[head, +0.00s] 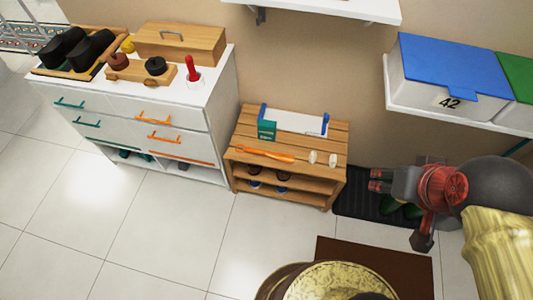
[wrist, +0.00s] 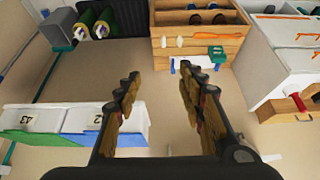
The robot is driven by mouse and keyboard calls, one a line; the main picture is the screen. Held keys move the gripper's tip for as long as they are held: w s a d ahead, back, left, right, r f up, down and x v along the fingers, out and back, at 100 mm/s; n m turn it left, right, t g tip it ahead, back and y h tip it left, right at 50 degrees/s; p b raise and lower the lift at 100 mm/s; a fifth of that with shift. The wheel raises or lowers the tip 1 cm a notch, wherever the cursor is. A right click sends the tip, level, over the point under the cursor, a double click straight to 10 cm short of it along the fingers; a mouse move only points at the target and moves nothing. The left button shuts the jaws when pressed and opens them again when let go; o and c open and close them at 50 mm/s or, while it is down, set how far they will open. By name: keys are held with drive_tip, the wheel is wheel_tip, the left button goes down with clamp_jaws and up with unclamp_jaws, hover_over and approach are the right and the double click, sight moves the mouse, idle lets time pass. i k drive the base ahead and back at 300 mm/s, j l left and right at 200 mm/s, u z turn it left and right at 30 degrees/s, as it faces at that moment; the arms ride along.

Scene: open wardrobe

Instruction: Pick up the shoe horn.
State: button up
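The shoe horn, a long orange piece with a wider end (head: 265,154), lies flat across the wooden shoe bench (head: 243,137) in the head view. My gripper (head: 377,180) is to the right of the bench, above the dark mat, apart from the shoe horn. In the wrist view my gripper (wrist: 158,76) has its two fingers spread, with nothing between them. The bench (wrist: 198,62) shows beyond the fingertips at the top.
A green box (head: 267,130), a white-and-blue holder (head: 296,121) and two small pale items (head: 322,158) share the bench top. A white drawer cabinet (head: 210,115) stands left. A shelf with a blue-lidded bin (head: 440,65) overhangs at right.

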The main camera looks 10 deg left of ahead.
sight(288, 158)
drive_tip(key=i+j+u, duration=0.1)
drive_tip(key=i, duration=0.25)
drive_tip(key=i+j+u, duration=0.1)
drive_tip(key=i+j, duration=0.2)
drive_tip(key=i+j+u, duration=0.1)
drive_tip(key=i, duration=0.4)
drive_tip(key=u, duration=1.95)
